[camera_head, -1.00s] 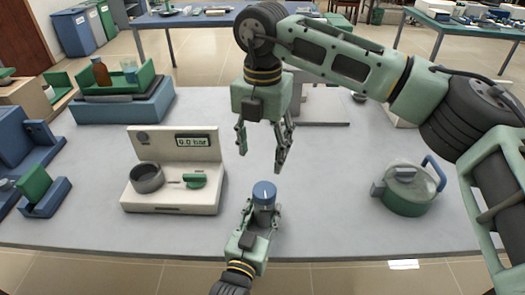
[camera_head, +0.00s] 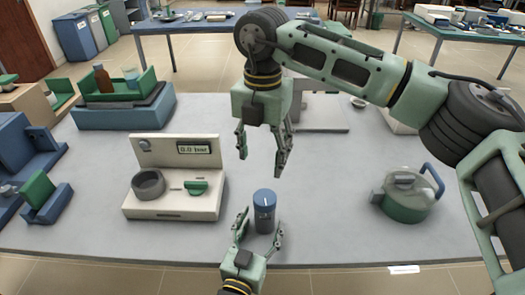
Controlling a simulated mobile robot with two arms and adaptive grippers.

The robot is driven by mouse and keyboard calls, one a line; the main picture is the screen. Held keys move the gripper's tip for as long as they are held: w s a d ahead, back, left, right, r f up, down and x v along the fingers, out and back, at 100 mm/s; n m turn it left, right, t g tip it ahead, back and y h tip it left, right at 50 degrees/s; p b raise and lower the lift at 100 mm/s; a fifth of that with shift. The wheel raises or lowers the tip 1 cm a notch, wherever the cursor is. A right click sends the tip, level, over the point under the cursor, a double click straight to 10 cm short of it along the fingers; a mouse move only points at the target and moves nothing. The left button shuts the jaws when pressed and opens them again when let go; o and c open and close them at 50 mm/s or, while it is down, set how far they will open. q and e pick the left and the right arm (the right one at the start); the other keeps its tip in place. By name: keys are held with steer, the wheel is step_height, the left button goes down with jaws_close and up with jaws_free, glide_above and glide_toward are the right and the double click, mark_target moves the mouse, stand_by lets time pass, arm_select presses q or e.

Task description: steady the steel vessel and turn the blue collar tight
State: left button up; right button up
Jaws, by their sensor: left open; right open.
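The steel vessel (camera_head: 264,222) stands upright on the grey table near its front edge. The blue collar (camera_head: 264,198) sits on its top and carries a short white mark. My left gripper (camera_head: 260,232) is open at the front side of the vessel, with a finger to either side of its lower part; I cannot tell whether they touch it. My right gripper (camera_head: 260,165) is open and empty, pointing down above and behind the collar, with a clear gap to it.
A white gauge station (camera_head: 173,205) with a round cup and green lever stands left of the vessel. A green-based pot with a blue handle (camera_head: 408,205) stands at the right. A blue block with a green tray (camera_head: 124,112) is at back left. Bare table lies between.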

mark_target(261, 211)
arm_select(q)
steer(key=shift+p+v, duration=1)
steer(key=shift+v, duration=1.45)
step_height(261, 211, up, 7)
steer(key=p, duration=0.7)
steer(key=shift+f, duration=0.3)
